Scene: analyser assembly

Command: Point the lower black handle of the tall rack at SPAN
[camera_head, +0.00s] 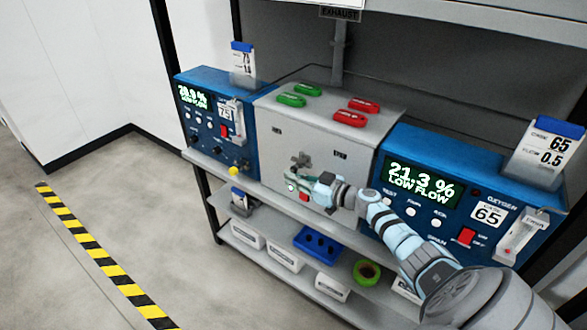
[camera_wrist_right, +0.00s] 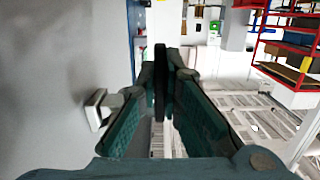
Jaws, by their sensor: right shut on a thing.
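My right gripper (camera_head: 308,182) is at the front of the grey cabinet (camera_head: 365,142) between two blue analysers. In the right wrist view its two dark green fingers (camera_wrist_right: 160,100) are closed on a thin black bar, which looks like the black handle (camera_wrist_right: 160,70). The bar stands upright between the fingertips in that view. In the head view the fingers and wrist hide most of this handle, so I cannot tell which way it points. A grey cross-shaped knob (camera_head: 301,160) is just above the gripper. Small dark labels (camera_head: 340,155) on the cabinet front are unreadable. My left gripper is out of view.
The left analyser (camera_head: 215,85) and right analyser (camera_head: 405,150) flank the cabinet; the right one reads 21.3 % LOW FLOW. Red and green clips (camera_head: 309,90) lie on top. A lower shelf holds a blue tray (camera_head: 318,243) and green tape (camera_head: 367,272). The floor at left is clear.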

